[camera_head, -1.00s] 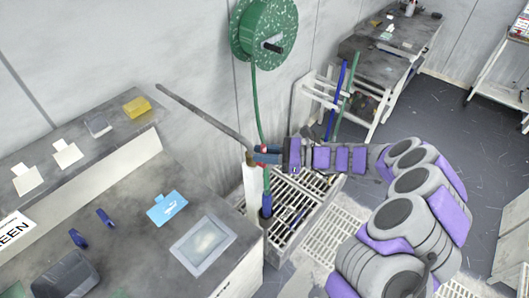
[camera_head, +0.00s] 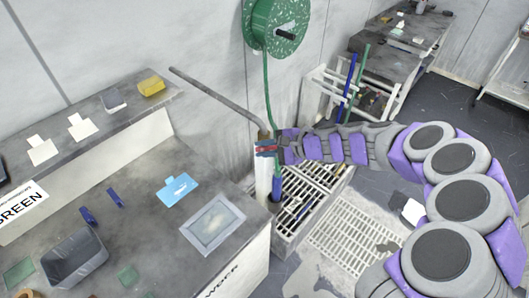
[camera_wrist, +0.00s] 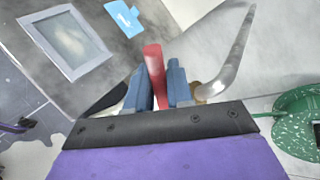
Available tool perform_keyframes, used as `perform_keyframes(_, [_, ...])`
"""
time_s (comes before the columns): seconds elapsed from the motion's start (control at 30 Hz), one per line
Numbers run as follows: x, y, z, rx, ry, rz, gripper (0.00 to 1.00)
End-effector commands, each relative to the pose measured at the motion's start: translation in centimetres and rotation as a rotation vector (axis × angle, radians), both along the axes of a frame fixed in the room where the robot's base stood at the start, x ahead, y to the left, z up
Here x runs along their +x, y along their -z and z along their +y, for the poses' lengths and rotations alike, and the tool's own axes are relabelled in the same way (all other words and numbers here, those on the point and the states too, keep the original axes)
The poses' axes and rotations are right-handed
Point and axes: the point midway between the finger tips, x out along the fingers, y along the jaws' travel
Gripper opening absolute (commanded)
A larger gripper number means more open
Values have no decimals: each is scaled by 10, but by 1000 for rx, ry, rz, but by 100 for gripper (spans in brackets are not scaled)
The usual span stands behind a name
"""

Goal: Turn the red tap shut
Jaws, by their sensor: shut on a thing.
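The red tap (camera_head: 266,150) is a small red handle at the top of a pale post (camera_head: 262,178) beside the bench corner. In the wrist view the red handle (camera_wrist: 154,75) stands between the two blue fingers of my gripper (camera_wrist: 158,82). My gripper (camera_head: 265,148) is shut on the red handle, with my arm reaching in from the right. A grey bent spout pipe (camera_head: 215,95) runs from the tap up to the left; it also shows in the wrist view (camera_wrist: 234,55). The lower part of the tap is hidden behind my gripper.
A grey bench (camera_head: 150,240) with a framed plate (camera_head: 212,225), a blue card (camera_head: 177,189) and a dark tray (camera_head: 75,258) fills the left. A green hose reel (camera_head: 272,25) hangs on the wall above. A slatted grate (camera_head: 352,235) lies below my arm.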

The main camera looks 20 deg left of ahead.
Motion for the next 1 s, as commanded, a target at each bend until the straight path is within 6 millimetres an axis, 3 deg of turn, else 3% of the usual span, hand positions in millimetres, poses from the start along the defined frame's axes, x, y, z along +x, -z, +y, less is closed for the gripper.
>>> perform_keyframes(0.5, [-10,32,6,-164,-9,-398,0])
perform_keyframes(1.0, [-9,42,6,-230,-8,-551,0])
